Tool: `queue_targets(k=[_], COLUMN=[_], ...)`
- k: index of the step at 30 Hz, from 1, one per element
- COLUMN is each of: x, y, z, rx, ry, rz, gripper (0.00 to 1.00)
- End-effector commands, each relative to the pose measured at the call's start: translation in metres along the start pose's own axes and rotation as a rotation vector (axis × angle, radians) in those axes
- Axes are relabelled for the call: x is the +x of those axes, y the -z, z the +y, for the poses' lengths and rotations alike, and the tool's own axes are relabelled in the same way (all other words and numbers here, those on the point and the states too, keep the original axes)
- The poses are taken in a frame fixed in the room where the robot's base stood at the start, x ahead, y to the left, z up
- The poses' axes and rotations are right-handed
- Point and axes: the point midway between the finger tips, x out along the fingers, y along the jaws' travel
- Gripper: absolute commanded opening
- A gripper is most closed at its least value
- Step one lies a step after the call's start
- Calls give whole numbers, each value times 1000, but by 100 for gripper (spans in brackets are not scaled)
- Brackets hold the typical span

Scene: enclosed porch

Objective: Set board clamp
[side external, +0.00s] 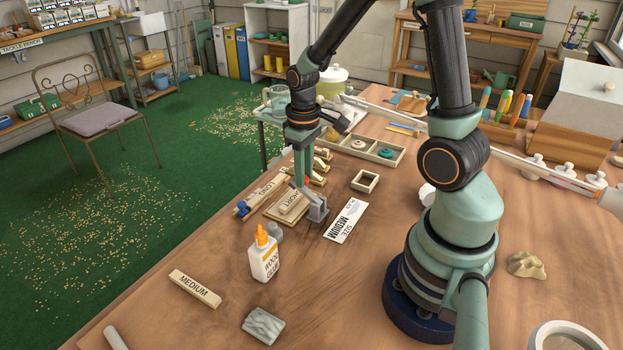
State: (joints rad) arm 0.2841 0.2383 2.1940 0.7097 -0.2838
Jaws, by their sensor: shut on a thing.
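My gripper (304,178) points down at the right end of a pale wooden board (270,214). A wooden block with a partly hidden label, probably SHORT (292,203), lies on the board beside the clamp. A block marked LONG (264,190) lies just behind. A block marked MEDIUM (195,288) lies apart at the front left.
A glue bottle (263,258) stands upright in front of the board. A grey-green block (263,325) lies nearer the front edge. A small square wooden frame (365,181) and a divided tray (372,149) sit behind. Bare tabletop lies between the glue bottle and my base.

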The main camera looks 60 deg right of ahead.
Motion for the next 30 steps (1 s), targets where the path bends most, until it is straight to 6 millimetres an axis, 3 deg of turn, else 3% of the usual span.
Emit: queue_targets(k=[14,30], x=[-2,-7], y=[-1,-21], z=[0,1], rx=[0,12], ry=[-4,-76], rz=[15,246], gripper=[0,0])
